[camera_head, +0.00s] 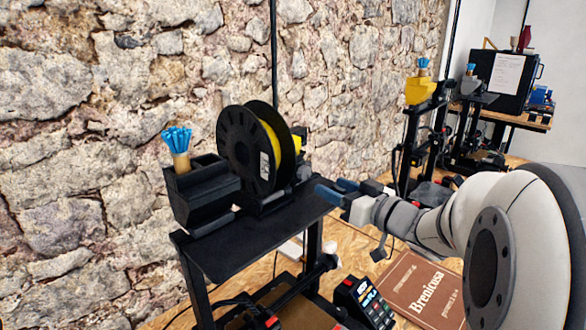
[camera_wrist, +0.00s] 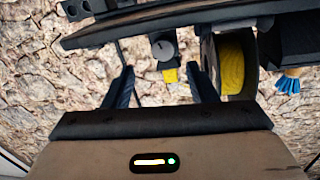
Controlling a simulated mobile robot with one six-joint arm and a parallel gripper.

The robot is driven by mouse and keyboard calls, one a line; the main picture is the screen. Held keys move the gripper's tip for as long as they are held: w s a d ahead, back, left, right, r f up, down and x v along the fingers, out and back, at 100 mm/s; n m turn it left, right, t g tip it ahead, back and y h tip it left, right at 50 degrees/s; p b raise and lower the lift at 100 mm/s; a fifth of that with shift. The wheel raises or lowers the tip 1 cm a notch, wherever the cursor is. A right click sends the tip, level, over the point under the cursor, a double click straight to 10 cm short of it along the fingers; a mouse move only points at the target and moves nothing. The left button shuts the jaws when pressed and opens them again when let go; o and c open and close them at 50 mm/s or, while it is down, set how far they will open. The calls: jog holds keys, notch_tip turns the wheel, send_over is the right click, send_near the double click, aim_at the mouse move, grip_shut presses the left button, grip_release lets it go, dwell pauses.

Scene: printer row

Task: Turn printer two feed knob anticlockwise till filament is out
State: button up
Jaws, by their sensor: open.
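The nearest printer (camera_head: 245,240) has a black frame and carries a black spool (camera_head: 243,150) wound with yellow filament. In the wrist view the spool (camera_wrist: 236,62) hangs upside down at the right. A grey round knob (camera_wrist: 163,48) on a dark block shows there, with a yellow part (camera_wrist: 169,75) against it. The knob's pointer mark is too small to read. My gripper (camera_head: 335,192) is open, right of the spool at the top bar. In the wrist view its two fingers (camera_wrist: 160,66) stand either side of the knob's line, apart from it and empty. No printer number is readable.
A black holder with blue-tipped tools (camera_head: 177,140) stands left of the spool. More printers (camera_head: 422,110) stand at the back right. A stone wall (camera_head: 90,120) closes the rear.

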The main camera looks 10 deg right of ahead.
aim_at(307, 174)
jog(key=shift+y, duration=0.3)
jog(key=p+x, duration=0.1)
jog(key=x, duration=0.6)
jog(key=shift+w+a+r, duration=0.1)
jog(key=shift+w+a, duration=0.1)
jog(key=shift+a, duration=0.1)
jog(key=shift+c, duration=0.5)
jog(key=c, duration=0.9)
jog(key=shift+o, duration=0.2)
jog(key=n+b, duration=0.2)
jog(key=b, duration=0.1)
jog(key=shift+f, duration=0.35)
jog(key=shift+r+n+b, duration=0.1)
jog(key=shift+n+b, duration=0.85)
jog(key=shift+n, duration=0.15)
jog(key=shift+r+n, duration=0.2)
jog(key=shift+n, duration=0.2)
